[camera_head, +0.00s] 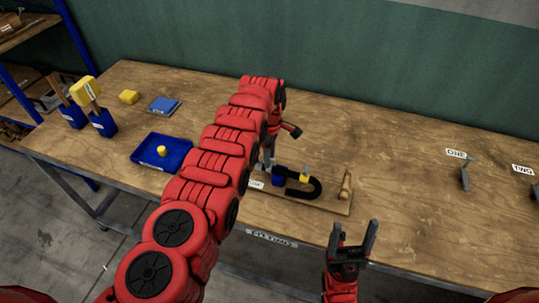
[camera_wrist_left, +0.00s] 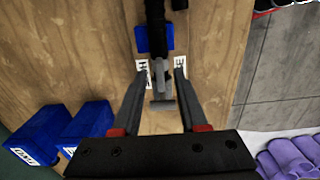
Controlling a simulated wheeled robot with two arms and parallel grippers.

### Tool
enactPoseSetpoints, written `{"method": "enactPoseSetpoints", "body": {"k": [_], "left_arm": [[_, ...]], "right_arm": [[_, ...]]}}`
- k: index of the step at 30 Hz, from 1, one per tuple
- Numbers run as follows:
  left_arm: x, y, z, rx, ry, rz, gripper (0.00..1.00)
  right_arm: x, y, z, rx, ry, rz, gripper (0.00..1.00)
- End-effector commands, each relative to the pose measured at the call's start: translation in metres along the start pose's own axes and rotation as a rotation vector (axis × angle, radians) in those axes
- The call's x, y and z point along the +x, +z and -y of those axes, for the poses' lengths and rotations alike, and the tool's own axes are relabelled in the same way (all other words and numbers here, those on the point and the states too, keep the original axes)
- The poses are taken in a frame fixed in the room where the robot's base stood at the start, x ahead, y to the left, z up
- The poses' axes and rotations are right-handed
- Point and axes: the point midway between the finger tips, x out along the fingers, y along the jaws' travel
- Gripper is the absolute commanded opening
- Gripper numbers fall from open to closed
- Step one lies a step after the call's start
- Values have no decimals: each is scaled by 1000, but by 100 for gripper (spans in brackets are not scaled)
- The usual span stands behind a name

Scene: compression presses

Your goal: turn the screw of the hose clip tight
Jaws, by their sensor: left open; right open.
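A black curved hose (camera_head: 302,192) lies on a wooden board, with a blue block (camera_head: 279,181) near its left end. In the left wrist view the hose (camera_wrist_left: 156,22) runs into the blue block (camera_wrist_left: 140,40). A grey metal piece with a crossbar (camera_wrist_left: 163,104), apparently the clip's screw, stands at the hose end. My left gripper (camera_head: 268,163) is over that end; its fingers (camera_wrist_left: 160,76) are open on either side of the grey piece, with gaps visible. The clip band is not clear. My right gripper (camera_head: 355,238) is open and empty at the bench's front edge.
A yellow piece (camera_head: 305,175) is at the hose, and a wooden peg (camera_head: 346,186) stands to its right. A blue tray (camera_head: 150,152) and blue holders (camera_head: 103,123) are at the left. Grey hooks (camera_head: 465,178) stand at the right.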

Motion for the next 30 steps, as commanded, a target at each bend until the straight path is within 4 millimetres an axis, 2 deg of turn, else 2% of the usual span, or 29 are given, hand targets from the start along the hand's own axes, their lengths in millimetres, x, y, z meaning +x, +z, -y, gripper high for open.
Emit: {"method": "enactPoseSetpoints", "body": {"k": [2, 9, 23, 30], "left_arm": [[0, 0, 0, 0, 0, 0, 41], [0, 0, 0, 0, -1, 0, 0], [1, 0, 1, 19, -2, 0, 0], [4, 0, 1, 125, -5, 1, 0]], "right_arm": [[0, 0, 0, 0, 0, 0, 70], [0, 0, 0, 0, 0, 0, 70], [-2, 0, 0, 0, 0, 0, 70], [-13, 2, 1, 0, 0, 0, 70]]}}
